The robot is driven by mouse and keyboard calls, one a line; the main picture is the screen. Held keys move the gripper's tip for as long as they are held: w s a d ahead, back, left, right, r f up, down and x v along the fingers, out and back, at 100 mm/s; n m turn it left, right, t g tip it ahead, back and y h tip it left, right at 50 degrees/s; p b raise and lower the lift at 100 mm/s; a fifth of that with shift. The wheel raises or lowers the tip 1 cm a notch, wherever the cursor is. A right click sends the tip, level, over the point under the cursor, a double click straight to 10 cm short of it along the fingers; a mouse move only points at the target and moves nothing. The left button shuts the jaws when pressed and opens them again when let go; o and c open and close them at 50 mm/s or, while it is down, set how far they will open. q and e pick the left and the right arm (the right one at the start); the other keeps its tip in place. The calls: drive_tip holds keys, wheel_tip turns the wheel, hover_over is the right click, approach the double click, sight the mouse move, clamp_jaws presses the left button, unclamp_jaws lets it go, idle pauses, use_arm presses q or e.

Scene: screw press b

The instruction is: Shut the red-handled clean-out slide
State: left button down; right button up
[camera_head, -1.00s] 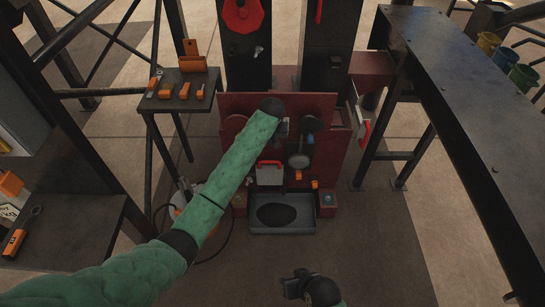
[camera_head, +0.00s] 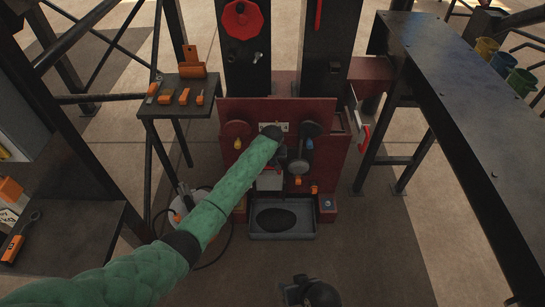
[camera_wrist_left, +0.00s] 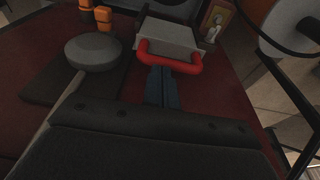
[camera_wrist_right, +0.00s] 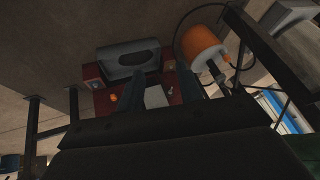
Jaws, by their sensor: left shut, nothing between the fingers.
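In the left wrist view the U-shaped red handle (camera_wrist_left: 168,63) runs along the edge of the plate (camera_wrist_left: 170,35). My left gripper (camera_wrist_left: 160,72) is shut and empty, its fingertips at the handle's bar; I cannot tell whether they touch it. My right gripper (camera_head: 294,287) is low and in front of the press, away from the slide. Its fingers are apart in the right wrist view (camera_wrist_right: 156,80).
A round grey disc on a lever (camera_wrist_left: 92,48) is beside the slide. Orange fittings (camera_head: 314,189) and a grey tray (camera_head: 283,233) are lower down. A side table (camera_head: 178,108) with orange tools stands left, a long dark bench (camera_head: 455,110) right. The floor before the tray is clear.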

sight(273, 174)
use_arm(q)
drive_tip(key=shift+x, duration=0.85)
